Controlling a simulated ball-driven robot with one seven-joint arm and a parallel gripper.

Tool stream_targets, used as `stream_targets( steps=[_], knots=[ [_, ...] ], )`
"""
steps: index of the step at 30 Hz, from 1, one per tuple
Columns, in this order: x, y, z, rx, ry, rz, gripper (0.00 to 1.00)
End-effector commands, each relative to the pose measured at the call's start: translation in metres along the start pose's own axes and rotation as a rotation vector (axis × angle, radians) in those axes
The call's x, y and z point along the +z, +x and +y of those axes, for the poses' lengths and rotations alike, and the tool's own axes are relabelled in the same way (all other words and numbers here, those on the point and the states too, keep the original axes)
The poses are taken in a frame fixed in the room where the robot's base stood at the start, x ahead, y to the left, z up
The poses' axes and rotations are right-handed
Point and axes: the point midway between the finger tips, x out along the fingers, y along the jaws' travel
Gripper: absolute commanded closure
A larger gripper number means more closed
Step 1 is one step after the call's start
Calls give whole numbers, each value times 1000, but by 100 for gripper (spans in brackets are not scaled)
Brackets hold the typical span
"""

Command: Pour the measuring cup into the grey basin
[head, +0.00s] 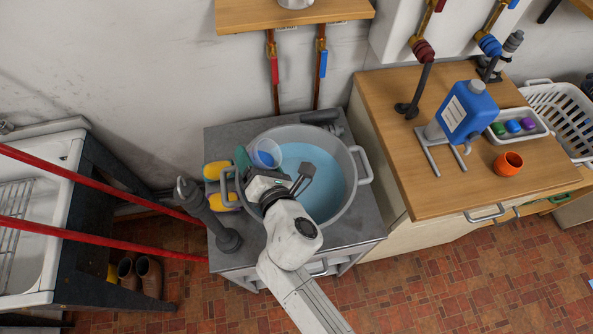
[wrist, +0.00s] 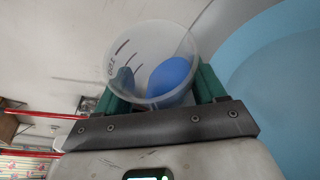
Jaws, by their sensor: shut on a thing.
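The measuring cup (head: 266,153) is clear, with dark markings and blue liquid inside. It is over the left part of the grey basin (head: 361,165), which holds pale blue water. My gripper (head: 252,166) is shut on the cup. In the wrist view the green fingers of my gripper (wrist: 163,88) sit on either side of the cup (wrist: 126,45). The liquid lies toward one side of the cup there. The cup's exact tilt is hard to tell, and no stream shows. The basin's water (wrist: 280,85) fills the right of the wrist view.
The basin stands on a grey stand (head: 352,238) with a dark upright post (head: 207,215) at front left and yellow items (head: 217,170) beside it. A wooden counter (head: 425,185) at right holds a blue jug (head: 467,112) and orange cup (head: 508,163). Red rails (head: 120,190) cross at left.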

Motion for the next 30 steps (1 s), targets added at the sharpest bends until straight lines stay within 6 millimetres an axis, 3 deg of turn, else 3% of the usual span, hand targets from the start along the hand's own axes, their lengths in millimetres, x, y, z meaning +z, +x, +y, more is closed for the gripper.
stream_targets(
  steps=[30],
  knots=[
    [5,-2,4,71,117,-33,62]
  ],
)
